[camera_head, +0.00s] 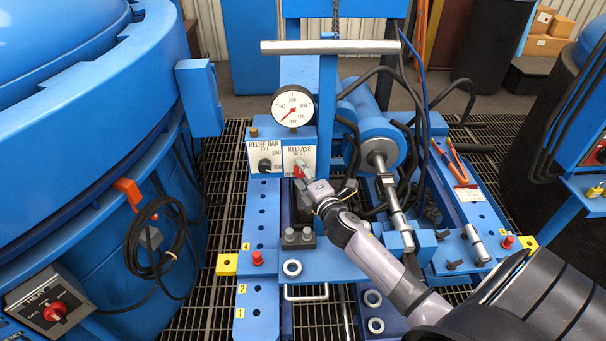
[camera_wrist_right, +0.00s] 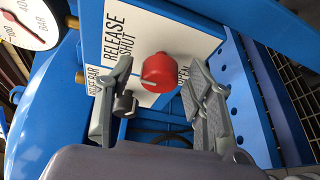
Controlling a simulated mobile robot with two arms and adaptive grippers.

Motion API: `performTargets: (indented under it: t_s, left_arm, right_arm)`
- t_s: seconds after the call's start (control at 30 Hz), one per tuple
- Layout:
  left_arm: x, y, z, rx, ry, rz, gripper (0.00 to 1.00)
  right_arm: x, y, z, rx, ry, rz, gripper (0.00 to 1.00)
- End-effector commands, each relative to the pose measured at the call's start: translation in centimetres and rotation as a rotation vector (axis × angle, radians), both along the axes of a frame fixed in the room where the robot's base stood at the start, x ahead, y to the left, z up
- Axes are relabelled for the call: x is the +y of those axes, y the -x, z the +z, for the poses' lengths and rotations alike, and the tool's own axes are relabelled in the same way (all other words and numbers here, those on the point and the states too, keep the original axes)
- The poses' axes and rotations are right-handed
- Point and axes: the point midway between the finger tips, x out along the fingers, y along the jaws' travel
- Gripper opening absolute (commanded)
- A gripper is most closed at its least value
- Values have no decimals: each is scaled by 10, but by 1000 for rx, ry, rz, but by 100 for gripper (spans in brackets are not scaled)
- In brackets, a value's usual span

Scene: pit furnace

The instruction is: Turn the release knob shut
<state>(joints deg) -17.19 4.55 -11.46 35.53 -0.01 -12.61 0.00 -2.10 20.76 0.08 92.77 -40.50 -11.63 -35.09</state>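The red release knob (camera_wrist_right: 165,72) sits on a white plate (camera_wrist_right: 118,45) lettered RELEASE and SHUT, with another word partly hidden behind a finger. In the head view the knob (camera_head: 297,172) is mostly covered by my right gripper (camera_head: 302,168), which reaches the panel from the lower right. In the right wrist view my right gripper (camera_wrist_right: 160,76) is open, one finger on each side of the knob. Gaps show between the fingers and the knob. A pale mark shows on the knob's face, but its exact setting is unclear. My left gripper is not in view.
A black relief knob (camera_head: 265,165) is just left on the same blue box, under a pressure gauge (camera_head: 293,106). Black hoses (camera_head: 375,85) and a cylinder (camera_head: 375,145) stand right of the panel. The large blue furnace (camera_head: 80,130) fills the left.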

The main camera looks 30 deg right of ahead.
Motion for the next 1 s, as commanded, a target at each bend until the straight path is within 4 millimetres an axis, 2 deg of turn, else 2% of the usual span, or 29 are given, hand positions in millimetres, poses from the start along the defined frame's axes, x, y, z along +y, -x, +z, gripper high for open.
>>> performTargets:
  t_s: [0.37,0.47,0.8,1.0]
  left_arm:
    - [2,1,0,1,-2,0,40]
    - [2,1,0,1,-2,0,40]
    - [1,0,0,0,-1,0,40]
    - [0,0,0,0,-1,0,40]
  right_arm:
    - [1,6,-1,1,1,1,51]
    - [4,20,0,2,0,2,51]
    - [15,90,7,3,-1,1,51]
    - [19,113,9,2,0,0,51]
